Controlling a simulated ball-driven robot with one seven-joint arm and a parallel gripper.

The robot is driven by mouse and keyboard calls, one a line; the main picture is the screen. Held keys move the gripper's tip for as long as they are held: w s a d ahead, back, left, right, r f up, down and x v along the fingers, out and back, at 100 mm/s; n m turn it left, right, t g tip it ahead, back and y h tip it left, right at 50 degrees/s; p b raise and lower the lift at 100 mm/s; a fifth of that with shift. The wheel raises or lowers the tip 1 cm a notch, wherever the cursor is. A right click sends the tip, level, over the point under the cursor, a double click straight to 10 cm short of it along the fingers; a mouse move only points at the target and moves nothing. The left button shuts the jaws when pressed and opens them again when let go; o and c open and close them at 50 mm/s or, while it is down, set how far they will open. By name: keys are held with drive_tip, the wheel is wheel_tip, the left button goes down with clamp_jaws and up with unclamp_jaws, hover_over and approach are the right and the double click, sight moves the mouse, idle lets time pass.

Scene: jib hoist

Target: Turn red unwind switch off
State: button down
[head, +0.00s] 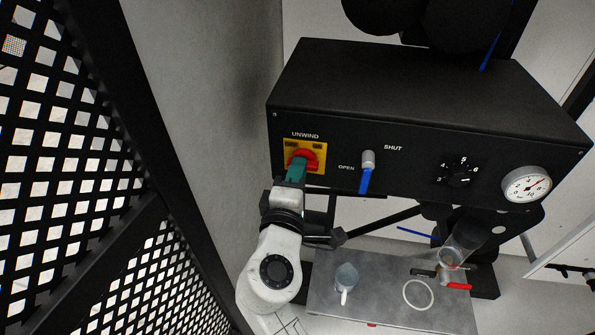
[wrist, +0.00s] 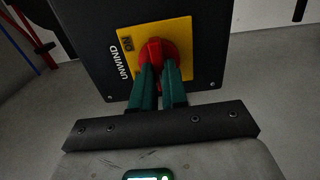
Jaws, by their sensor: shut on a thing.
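The red unwind switch (head: 304,158) sits on a yellow plate (head: 318,146) at the left of the black control box, under the word UNWIND. It also shows in the wrist view (wrist: 157,48), where "ON" is readable on the plate. My gripper (head: 297,168) has green fingers and reaches up to the switch from below. In the wrist view its fingers (wrist: 160,72) are shut on the red handle, one on each side. The fingers hide part of the handle and the lower plate, so the exact switch position is hard to tell.
The black box (head: 420,130) also carries a blue-handled valve (head: 365,178) marked OPEN and SHUT, a numbered dial (head: 459,171) and a gauge (head: 526,188). Below, a grey table (head: 380,312) bears a jug (head: 346,277) and a clear cylinder (head: 457,249). A mesh panel (head: 60,160) stands at left.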

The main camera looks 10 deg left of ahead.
drive_tip(key=c, duration=1.1)
unclamp_jaws()
drive_tip(key=shift+c, duration=0.2)
drive_tip(key=s+b, duration=0.2)
drive_tip(key=s, duration=0.9)
drive_tip(key=shift+a, duration=0.2)
drive_tip(key=shift+w, duration=0.1)
drive_tip(key=s+d+f+m+g+h, duration=0.25)
drive_tip(key=d+f+m+g, duration=0.3)
drive_tip(key=d+f, duration=0.6)
drive_tip(key=s+d+f+m+g+h, duration=0.1)
drive_tip(key=s+d+f+m+g, duration=0.2)
drive_tip(key=d+f+m+g, duration=0.8)
drive_tip(key=s+d+f+m+y, duration=0.1)
drive_tip(key=s+d+f+y, duration=0.1)
drive_tip(key=s+d, duration=0.4)
drive_tip(key=s+d+f+m+y, duration=0.1)
drive_tip(key=s+d, duration=0.5)
drive_tip(key=s, duration=0.6)
drive_tip(key=shift+f+y, duration=0.45)
drive_tip(key=shift+f, duration=0.4)
